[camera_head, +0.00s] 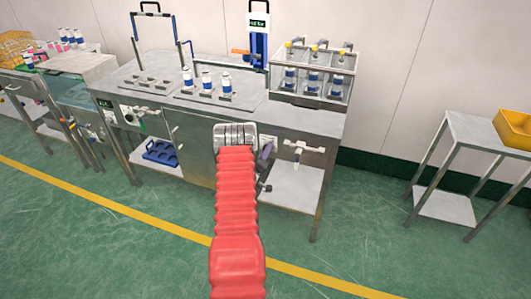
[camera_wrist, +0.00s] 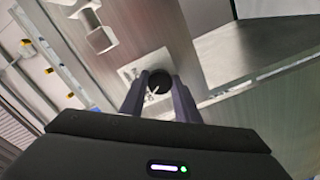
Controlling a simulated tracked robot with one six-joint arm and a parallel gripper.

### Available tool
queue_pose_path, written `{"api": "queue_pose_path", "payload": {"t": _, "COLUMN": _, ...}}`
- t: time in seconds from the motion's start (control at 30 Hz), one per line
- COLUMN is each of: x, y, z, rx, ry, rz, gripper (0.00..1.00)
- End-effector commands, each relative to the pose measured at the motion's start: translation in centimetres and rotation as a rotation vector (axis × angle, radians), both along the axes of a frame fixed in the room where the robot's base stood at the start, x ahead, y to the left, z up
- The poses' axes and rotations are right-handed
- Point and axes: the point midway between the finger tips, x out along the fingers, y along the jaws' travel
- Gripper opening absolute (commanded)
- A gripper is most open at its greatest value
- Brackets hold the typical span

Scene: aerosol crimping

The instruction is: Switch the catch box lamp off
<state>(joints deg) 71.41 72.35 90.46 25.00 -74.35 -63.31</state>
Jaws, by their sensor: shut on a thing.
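In the wrist view, a round black knob (camera_wrist: 161,79) sits on a pale plate (camera_wrist: 129,72) with light marks, on a grey metal panel. My gripper (camera_wrist: 160,90) has one dark finger on each side of the knob and is shut on it. The knob's pointing direction cannot be made out. In the head view, my red-sleeved arm reaches to the front of the steel bench (camera_head: 190,140) and hides the knob. I cannot tell which part is the catch box lamp or whether it is lit.
A clear-walled box (camera_head: 312,78) with several bottles stands on the bench's right end. Several blue-and-white cans (camera_head: 207,82) stand left of it. A blue tray (camera_head: 160,153) lies on the lower shelf. A side table (camera_head: 470,130) with a yellow bin stands right, with open floor between.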

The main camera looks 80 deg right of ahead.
Motion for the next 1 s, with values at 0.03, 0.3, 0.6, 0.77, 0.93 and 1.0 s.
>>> {"api": "queue_pose_path", "payload": {"t": 0.03, "x": 0.42, "y": -0.09, "z": 0.13, "rx": -0.001, "ry": 0.006, "rz": 0.008, "gripper": 0.06}}
{"api": "queue_pose_path", "payload": {"t": 0.3, "x": 0.48, "y": -0.06, "z": 0.11, "rx": -0.001, "ry": 0.009, "rz": 0.01, "gripper": 0.07}}
{"api": "queue_pose_path", "payload": {"t": 0.6, "x": 0.33, "y": -0.01, "z": 0.05, "rx": 0.0, "ry": 0.008, "rz": 0.007, "gripper": 0.44}}
{"api": "queue_pose_path", "payload": {"t": 0.77, "x": 0.22, "y": 0.01, "z": 0.01, "rx": 0.0, "ry": 0.008, "rz": 0.004, "gripper": 0.48}}
{"api": "queue_pose_path", "payload": {"t": 0.93, "x": 0.16, "y": 0.09, "z": -0.01, "rx": 0.001, "ry": 0.008, "rz": 0.004, "gripper": 0.48}}
{"api": "queue_pose_path", "payload": {"t": 1.0, "x": 0.18, "y": 0.3, "z": -0.04, "rx": 0.002, "ry": 0.008, "rz": 0.003, "gripper": 0.48}}
